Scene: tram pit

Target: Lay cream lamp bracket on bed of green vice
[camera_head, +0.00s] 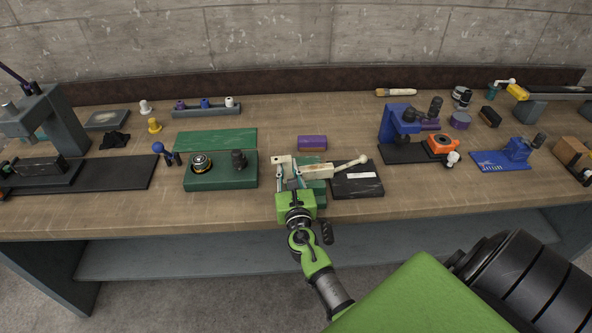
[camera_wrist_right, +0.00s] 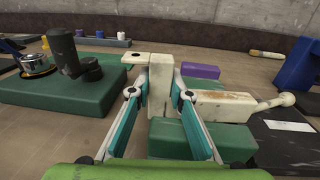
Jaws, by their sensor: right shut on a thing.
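The cream lamp bracket (camera_wrist_right: 161,82), an upright bar with a flat holed plate at its top left, is held between the fingers of my right gripper (camera_wrist_right: 158,98). In the head view the bracket (camera_head: 281,161) shows just beyond the right gripper (camera_head: 292,182). The green vice (camera_wrist_right: 230,141) is right under and beside the fingers. Its worn cream jaw block (camera_head: 316,172) and ball-ended handle (camera_head: 350,162) point right. The bracket stands at the left end of the vice; its lower end is partly hidden, and I cannot tell whether it touches the bed. My left gripper is out of view.
A green case (camera_head: 221,178) with round parts stands left of the vice. A black box (camera_head: 357,181) with a white label lies close on the right, under the handle. A purple block (camera_head: 312,143) lies behind. The bench front is clear.

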